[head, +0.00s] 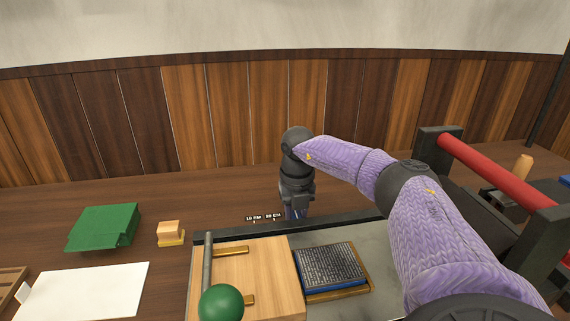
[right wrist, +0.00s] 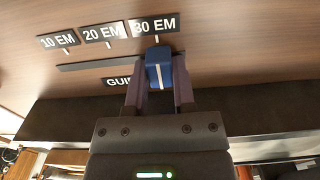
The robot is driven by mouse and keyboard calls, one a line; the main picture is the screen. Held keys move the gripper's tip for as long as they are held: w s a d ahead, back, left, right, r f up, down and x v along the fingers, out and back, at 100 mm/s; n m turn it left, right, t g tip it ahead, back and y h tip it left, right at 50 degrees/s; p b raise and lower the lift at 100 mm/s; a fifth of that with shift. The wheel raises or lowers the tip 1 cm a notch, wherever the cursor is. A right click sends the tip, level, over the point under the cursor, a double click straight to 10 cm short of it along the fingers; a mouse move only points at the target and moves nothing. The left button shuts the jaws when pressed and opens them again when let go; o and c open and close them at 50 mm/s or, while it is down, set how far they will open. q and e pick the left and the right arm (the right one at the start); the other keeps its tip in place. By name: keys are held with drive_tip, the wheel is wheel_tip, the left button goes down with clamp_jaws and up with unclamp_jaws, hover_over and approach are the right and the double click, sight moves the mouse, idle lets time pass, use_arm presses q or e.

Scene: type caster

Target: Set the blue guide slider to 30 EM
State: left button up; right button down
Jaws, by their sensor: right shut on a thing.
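The blue guide slider (right wrist: 158,68) with a white line shows in the right wrist view, at the right end of a dark slot (right wrist: 95,62). It stands just below the 30 EM label (right wrist: 154,26), its white line close to that label's tick. The 20 EM label (right wrist: 103,34) and 10 EM label (right wrist: 58,41) are to the left. My right gripper (right wrist: 158,85) is shut on the slider, one finger on each side. In the head view my right gripper (head: 296,212) reaches down behind the dark rail and hides the slider. My left gripper is not in view.
The dark rail (head: 260,228) borders the machine. A wooden board (head: 265,275) carries a lever with a green ball (head: 221,303). A type block (head: 330,266) lies right of it. A red bar (head: 490,166) stands at right. A green box (head: 103,227) and white paper (head: 85,290) lie left.

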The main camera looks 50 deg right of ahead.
sight(298, 213)
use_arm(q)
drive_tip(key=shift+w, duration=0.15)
use_arm(e)
drive_tip(key=shift+d, duration=0.15)
drive_tip(key=shift+c, duration=2.2)
unclamp_jaws()
drive_tip(key=shift+s+d, duration=0.15)
drive_tip(key=shift+s, duration=0.05)
use_arm(q)
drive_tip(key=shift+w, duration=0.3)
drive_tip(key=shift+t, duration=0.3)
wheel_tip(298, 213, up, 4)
drive_tip(key=p, duration=0.4)
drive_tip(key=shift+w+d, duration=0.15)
use_arm(e)
wheel_tip(298, 213, up, 10)
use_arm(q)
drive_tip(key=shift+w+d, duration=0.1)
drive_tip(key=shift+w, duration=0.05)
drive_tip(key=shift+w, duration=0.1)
